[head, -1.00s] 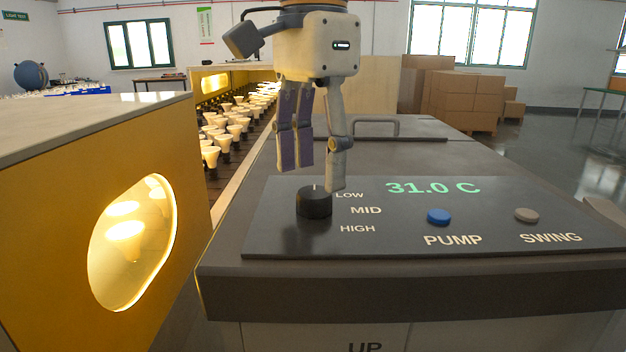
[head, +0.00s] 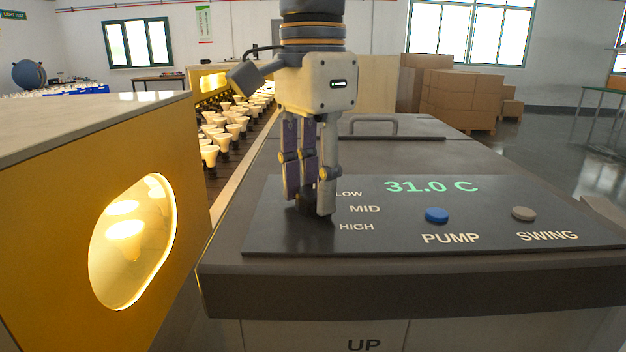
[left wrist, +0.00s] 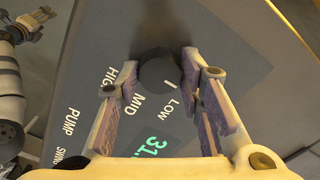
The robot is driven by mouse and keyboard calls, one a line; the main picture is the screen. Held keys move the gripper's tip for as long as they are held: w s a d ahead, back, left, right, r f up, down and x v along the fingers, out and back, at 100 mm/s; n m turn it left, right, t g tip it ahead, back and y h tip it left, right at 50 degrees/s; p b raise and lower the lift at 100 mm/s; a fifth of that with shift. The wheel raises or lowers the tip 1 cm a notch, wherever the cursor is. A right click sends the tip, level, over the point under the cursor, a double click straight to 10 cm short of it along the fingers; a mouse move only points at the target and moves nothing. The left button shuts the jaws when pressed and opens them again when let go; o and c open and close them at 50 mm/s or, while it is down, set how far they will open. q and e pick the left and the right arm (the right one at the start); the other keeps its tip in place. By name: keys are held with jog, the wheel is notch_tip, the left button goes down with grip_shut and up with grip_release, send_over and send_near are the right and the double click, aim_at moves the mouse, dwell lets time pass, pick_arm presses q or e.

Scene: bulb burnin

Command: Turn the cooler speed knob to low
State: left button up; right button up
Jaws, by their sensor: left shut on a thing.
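The black cooler speed knob (left wrist: 158,68) sits on the dark control panel (head: 400,238), by the labels LOW, MID and HIGH. In the left wrist view its short white mark lies on the side nearest LOW, a little beyond that label and away from HIGH. My left gripper (head: 310,208) points down over the knob, its fingers closed on the knob's sides. In the head view the fingers hide most of the knob. Part of my right arm, with what looks like its gripper (left wrist: 36,22), shows at the left wrist view's upper left, too small to judge.
The blue PUMP button (head: 437,215) and the pale SWING button (head: 524,213) are to the right on the panel. A green readout (head: 432,186) shows 31.0 C. A yellow cabinet (head: 50,225) stands close on the left. A handle (head: 373,125) stands behind the panel.

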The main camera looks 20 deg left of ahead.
pick_arm(q)
jog(key=m, duration=0.4)
jog(key=shift+m, duration=2.3)
jog(key=o, duration=1.2)
jog(key=shift+c, duration=0.2)
